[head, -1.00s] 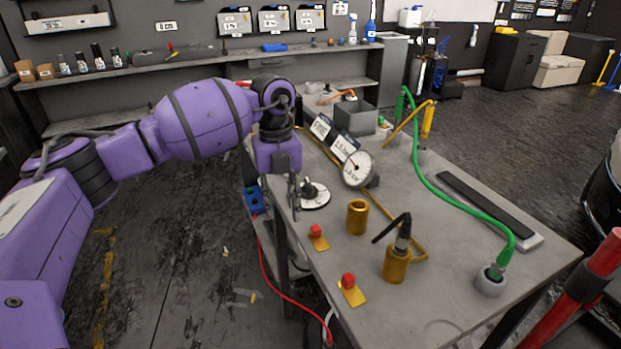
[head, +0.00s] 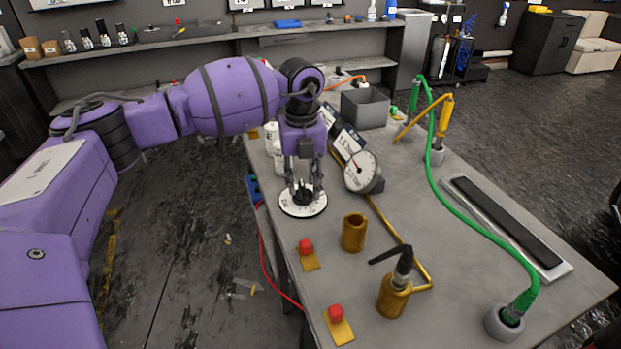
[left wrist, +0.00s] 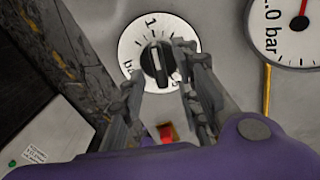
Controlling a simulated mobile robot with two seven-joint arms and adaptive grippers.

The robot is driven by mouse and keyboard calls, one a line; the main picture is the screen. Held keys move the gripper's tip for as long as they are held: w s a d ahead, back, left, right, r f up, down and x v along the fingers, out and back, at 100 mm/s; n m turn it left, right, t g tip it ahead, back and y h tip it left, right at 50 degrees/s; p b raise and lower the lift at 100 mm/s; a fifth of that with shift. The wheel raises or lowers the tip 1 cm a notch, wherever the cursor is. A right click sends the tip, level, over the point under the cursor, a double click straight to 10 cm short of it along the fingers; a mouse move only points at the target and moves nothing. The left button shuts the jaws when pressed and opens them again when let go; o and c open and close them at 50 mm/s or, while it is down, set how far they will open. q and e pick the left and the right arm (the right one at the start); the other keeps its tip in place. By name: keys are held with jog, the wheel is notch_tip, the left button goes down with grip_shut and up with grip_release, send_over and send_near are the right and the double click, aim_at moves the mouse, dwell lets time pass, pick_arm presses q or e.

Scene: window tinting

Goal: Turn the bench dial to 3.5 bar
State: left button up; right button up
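The bench dial (head: 289,206) is a round white disc with a black knob, near the bench's left edge. In the left wrist view the dial (left wrist: 134,46) shows marks, a "1" at the top and the black knob (left wrist: 154,62) in the middle. My left gripper (head: 303,190) points down over the dial. Its fingers (left wrist: 159,70) stand apart on either side of the knob, with a small gap showing on the right. A round white pressure gauge (head: 359,170) stands beside the dial; its red needle (left wrist: 303,18) shows in the wrist view. My right gripper is out of view.
A green hose (head: 468,214) crosses the bench at right. A grey box (head: 364,109) stands behind the gauge. Small signs stand left of the gauge.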

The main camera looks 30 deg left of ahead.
pick_arm(q)
jog(key=shift+f, duration=0.55)
grip_shut()
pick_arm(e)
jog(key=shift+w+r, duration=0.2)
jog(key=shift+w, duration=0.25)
